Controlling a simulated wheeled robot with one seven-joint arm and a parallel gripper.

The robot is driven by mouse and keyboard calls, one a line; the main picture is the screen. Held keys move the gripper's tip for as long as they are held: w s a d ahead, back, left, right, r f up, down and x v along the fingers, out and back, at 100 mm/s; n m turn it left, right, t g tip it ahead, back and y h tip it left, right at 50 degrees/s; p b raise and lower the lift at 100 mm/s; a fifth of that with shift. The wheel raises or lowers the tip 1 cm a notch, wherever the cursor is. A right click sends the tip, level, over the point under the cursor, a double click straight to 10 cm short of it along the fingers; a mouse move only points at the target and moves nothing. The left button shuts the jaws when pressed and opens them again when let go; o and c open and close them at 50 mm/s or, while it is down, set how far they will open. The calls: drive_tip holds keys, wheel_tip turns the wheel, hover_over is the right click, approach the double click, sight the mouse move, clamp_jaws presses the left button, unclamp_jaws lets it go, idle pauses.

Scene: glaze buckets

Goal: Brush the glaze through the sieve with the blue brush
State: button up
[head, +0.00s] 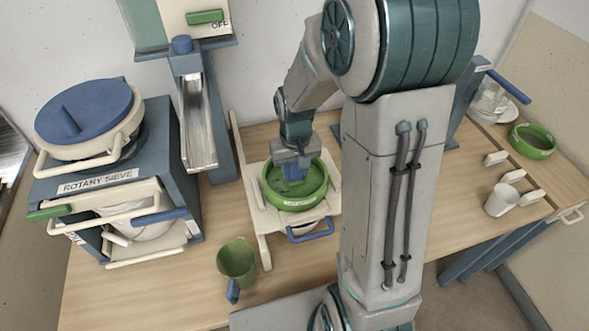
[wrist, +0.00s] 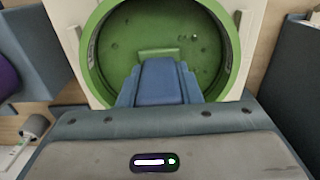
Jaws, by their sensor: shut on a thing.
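The green-rimmed round sieve (head: 310,200) sits on a cream rack at the middle of the table. Green glaze with a few dark specks covers its floor, and it fills the upper part of the wrist view (wrist: 89,58). My gripper (head: 293,158) points down over the sieve and is shut on the blue brush (wrist: 160,82). The brush's far end is inside the sieve's rim, beside a green strip on the sieve floor; I cannot tell if the bristles touch. Part of a pale vessel with a blue handle (head: 311,233) shows below the sieve.
A green jug (head: 237,260) stands at the front left of the rack. The rotary sieve machine (head: 100,184) stands at the left, with a metal chute (head: 198,125) behind. A white cup (head: 501,200) and green bowl (head: 532,141) are at the right.

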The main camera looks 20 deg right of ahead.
drive_tip(key=shift+s+f, duration=0.15)
drive_tip(key=shift+f, duration=0.1)
drive_tip(key=shift+s+d+f, duration=0.1)
drive_tip(key=shift+d, duration=1.65)
drive_tip(key=shift+w+a+b, duration=0.2)
drive_tip(key=shift+a+b, duration=0.05)
drive_tip(key=shift+a, duration=1.55)
drive_tip(key=shift+w+a+b, duration=0.15)
drive_tip(key=shift+a+b, duration=0.05)
drive_tip(key=shift+a, duration=1.6)
drive_tip(key=shift+d, duration=3.65)
drive_tip(key=shift+a, duration=0.1)
